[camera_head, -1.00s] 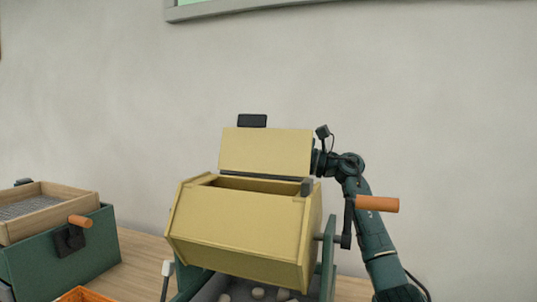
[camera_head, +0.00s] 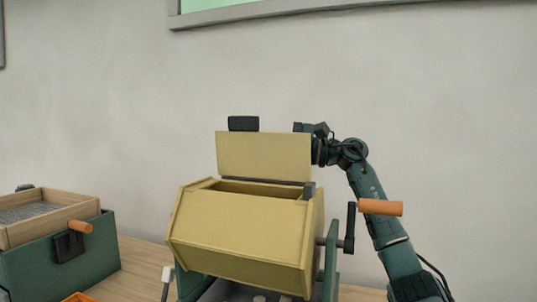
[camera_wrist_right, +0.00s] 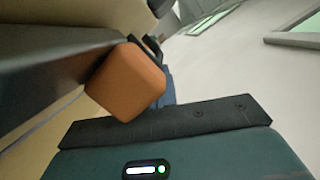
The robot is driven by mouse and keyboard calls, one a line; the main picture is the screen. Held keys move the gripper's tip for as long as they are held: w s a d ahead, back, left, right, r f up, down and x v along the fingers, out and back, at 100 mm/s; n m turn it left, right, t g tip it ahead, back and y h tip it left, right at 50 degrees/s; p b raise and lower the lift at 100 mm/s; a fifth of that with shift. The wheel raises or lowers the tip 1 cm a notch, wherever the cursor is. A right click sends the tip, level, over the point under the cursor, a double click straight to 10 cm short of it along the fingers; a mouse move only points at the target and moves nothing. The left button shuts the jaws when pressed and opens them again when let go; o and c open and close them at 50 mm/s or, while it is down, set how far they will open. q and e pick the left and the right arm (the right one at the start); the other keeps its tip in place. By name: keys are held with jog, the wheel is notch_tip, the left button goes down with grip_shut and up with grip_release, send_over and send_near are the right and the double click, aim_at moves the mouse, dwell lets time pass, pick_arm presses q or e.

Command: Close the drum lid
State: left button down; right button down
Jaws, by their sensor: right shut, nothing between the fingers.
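The yellow drum (camera_head: 240,228) sits in its stand, its top opening showing as a dark slot. Its flat yellow lid (camera_head: 263,155) stands open, roughly upright at the back of the opening, with a black block-like grip (camera_head: 243,123) on its top edge. My right arm comes in from the right, and its wrist (camera_head: 322,150) is at the lid's right edge. My right gripper (camera_head: 306,128) is shut and mostly hidden behind the lid's upper right corner; whether it touches the lid I cannot tell. My left gripper is out of view.
A crank with an orange handle (camera_head: 380,207) sticks out right of the drum, close to my right forearm. An orange block (camera_wrist_right: 125,82) is near in the right wrist view. A green box (camera_head: 90,263) with a wooden sieve frame (camera_head: 75,210) stands left. A wall is behind.

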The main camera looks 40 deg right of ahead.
aim_at(261, 141)
jog(key=n, duration=0.1)
jog(key=a+r+n, duration=0.1)
jog(key=shift+s+a+n+g, duration=0.25)
jog(key=shift+s+n+g, duration=0.05)
jog(key=shift+s+n, duration=0.1)
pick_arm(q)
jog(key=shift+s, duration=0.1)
pick_arm(e)
jog(key=shift+s+a+r+n+g, duration=0.1)
jog(key=shift+s+a+n+g, duration=0.1)
jog(key=shift+a+n, duration=0.3)
jog(key=shift+s+a+r+n+g, duration=0.1)
jog(key=shift+s+a+n, duration=0.15)
jog(key=shift+n, duration=0.45)
